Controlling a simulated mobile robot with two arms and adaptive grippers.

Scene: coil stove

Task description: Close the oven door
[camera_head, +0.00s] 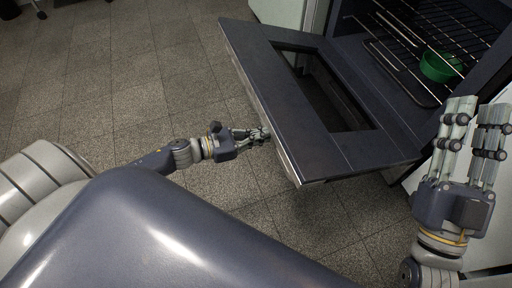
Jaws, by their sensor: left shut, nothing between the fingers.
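The oven door (275,97) is dark grey with a window in its middle. It hangs open, lowered in front of the oven cavity (385,75). My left gripper (264,134) is shut and empty at the outer edge of the door, near the lower part of that edge. I cannot tell whether its fingertips touch the door. My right gripper (477,108) is raised at the right, in front of the oven's right side, with its fingers pointing up. Its fingers show from behind, so I cannot tell whether it is open or shut.
Wire racks (400,52) are inside the oven, and a green bowl (441,67) sits there. The tiled floor (130,75) is clear to the left of the door. A pale cabinet (280,12) stands beside the oven at the top.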

